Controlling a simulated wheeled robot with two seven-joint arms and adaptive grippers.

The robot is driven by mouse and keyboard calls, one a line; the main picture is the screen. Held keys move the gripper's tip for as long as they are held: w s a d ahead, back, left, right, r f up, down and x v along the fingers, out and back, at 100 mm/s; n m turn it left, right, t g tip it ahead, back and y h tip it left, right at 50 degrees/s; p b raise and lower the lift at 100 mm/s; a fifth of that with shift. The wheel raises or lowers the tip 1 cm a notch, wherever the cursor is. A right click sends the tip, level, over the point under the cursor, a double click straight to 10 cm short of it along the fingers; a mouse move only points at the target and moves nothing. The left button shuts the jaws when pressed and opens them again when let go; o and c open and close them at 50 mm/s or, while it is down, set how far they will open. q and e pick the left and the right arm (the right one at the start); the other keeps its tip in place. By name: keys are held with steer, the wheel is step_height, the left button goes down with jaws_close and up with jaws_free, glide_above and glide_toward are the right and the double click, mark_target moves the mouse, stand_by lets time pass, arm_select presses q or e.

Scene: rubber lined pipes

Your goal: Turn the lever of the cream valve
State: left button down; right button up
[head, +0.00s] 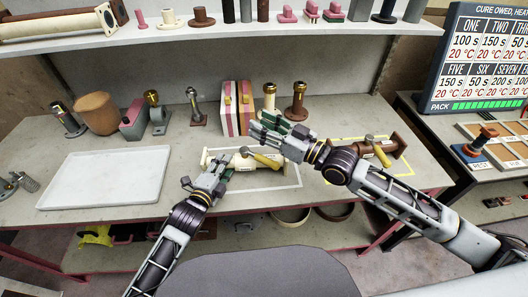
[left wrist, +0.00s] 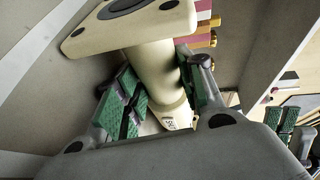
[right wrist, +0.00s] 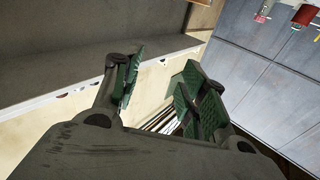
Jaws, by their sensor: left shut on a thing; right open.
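The cream valve (head: 244,163) lies on the bench inside a white-outlined area, with its yellow lever (head: 266,160) slanting down to the right. My left gripper (head: 216,174) is shut on the valve's body near its left end; the left wrist view shows the cream pipe (left wrist: 155,68) between its green-padded fingers, beside a wide cream flange (left wrist: 130,22). My right gripper (head: 272,136) is open and empty above and behind the lever in the head view. In the right wrist view nothing is between its fingers (right wrist: 160,78). Whether it touches the valve cannot be told.
A brown valve (head: 384,148) with a yellow lever lies to the right, partly behind my right arm. Cream and brown upright pipe pieces (head: 298,103) stand behind my right gripper. A white tray (head: 100,178) lies left. A striped box (head: 236,108) stands at the back.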

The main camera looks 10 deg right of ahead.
steer(key=s+a+r+n+g+y, duration=0.1)
steer(key=a+r+n+g+y, duration=0.3)
steer(key=r+n+y, duration=0.65)
steer(key=s+a+r+n+g+h, duration=0.1)
steer(key=s+a+n+g+h, duration=0.25)
steer(key=n+g, duration=0.55)
steer(key=s+a+r+n+g+h, duration=0.2)
steer(key=s+n+g, duration=0.35)
steer(key=n, duration=0.55)
step_height(320, 180, down, 10)
steer(key=w+d+n+h, duration=0.1)
steer(key=w+n+h, duration=0.1)
steer(key=n+h, duration=0.65)
steer(key=w+d+f+m+t+h, duration=0.1)
steer(key=w+d+t+h, duration=0.3)
steer(key=w+d+h, duration=0.4)
steer(key=shift+w+d+f+m+h, duration=0.4)
steer(key=shift+d+f+h, duration=0.15)
steer(key=shift+d+h, duration=0.3)
steer(key=shift+d+f+t, duration=0.1)
steer(key=shift+t, duration=0.15)
